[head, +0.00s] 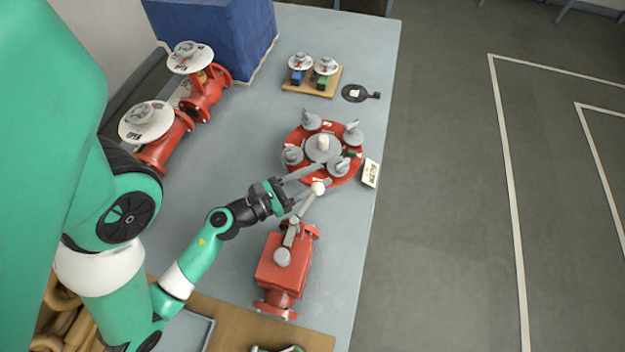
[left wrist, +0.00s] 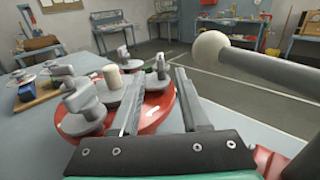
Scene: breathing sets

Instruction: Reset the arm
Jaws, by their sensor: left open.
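My left arm comes in from the left in the head view, and its left gripper (head: 309,179) reaches over the table beside the lever of a red valve. In the left wrist view its two fingers (left wrist: 160,78) stand apart with nothing between them. The grey lever (head: 305,207) with a white ball end (head: 318,187) lies close beside the fingers. The ball (left wrist: 209,48) shows to their right in the left wrist view. Contact cannot be told. The red round plate (head: 321,179) with several grey knobs lies just beyond the fingertips. My right gripper is out of view.
The red valve body (head: 283,266) stands below the gripper on the grey table (head: 365,45). Two red valves (head: 168,150) with round white OPEN signs stand at left. A wooden board (head: 314,84) and a blue box (head: 215,35) are farther back. Floor lies right of the table edge.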

